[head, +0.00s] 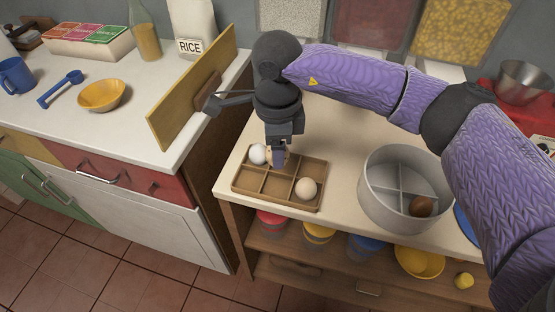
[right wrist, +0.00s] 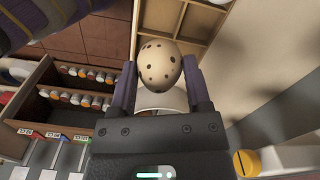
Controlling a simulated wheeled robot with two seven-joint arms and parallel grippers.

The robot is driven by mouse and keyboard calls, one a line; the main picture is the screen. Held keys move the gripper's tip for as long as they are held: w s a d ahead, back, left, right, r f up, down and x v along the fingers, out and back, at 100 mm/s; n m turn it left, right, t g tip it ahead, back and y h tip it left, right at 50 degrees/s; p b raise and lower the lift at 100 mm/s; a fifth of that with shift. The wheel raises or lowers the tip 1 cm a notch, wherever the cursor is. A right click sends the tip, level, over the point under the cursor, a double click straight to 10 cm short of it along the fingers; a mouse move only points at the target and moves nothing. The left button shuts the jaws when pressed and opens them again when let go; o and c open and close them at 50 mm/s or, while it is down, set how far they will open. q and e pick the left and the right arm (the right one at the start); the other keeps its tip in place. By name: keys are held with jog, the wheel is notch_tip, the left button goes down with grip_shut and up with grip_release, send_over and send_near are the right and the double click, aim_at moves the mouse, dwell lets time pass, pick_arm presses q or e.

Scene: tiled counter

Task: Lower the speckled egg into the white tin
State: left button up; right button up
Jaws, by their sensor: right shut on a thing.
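My right gripper (head: 278,160) is shut on the speckled egg (right wrist: 160,66), cream with dark spots, seen between its fingers in the right wrist view. In the head view the fingers hide most of this egg, and they are over the back row of a wooden compartment tray (head: 250,197). I cannot tell how far the egg is above the tray. The white tin (head: 375,200) is round and open, right of the tray, with a cross divider. A brown egg (head: 421,206) lies in its front right compartment. My left gripper is not in view.
The tray holds a white egg (head: 257,154) at back left and a pale egg (head: 306,188) at front right. Counter between tray and tin is clear. A yellow upright board (head: 180,95) stands left of my wrist. A metal bowl (head: 524,82) is at far right.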

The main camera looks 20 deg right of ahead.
jog(key=s+d+r+p, duration=0.2)
jog(key=d+r+p, duration=0.3)
jog(key=d, duration=0.6)
pick_arm(q)
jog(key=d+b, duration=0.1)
jog(key=b, duration=0.1)
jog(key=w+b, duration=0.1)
jog(key=b, duration=0.2)
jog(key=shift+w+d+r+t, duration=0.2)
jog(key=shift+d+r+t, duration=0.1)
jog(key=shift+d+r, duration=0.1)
pick_arm(e)
jog(key=s+d+f, duration=0.2)
jog(key=d+f, duration=0.1)
jog(key=d, duration=0.9)
jog(key=shift+s+d+f, duration=0.2)
jog(key=shift+f, duration=0.2)
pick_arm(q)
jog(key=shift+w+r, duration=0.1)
pick_arm(e)
jog(key=shift+a, duration=0.4)
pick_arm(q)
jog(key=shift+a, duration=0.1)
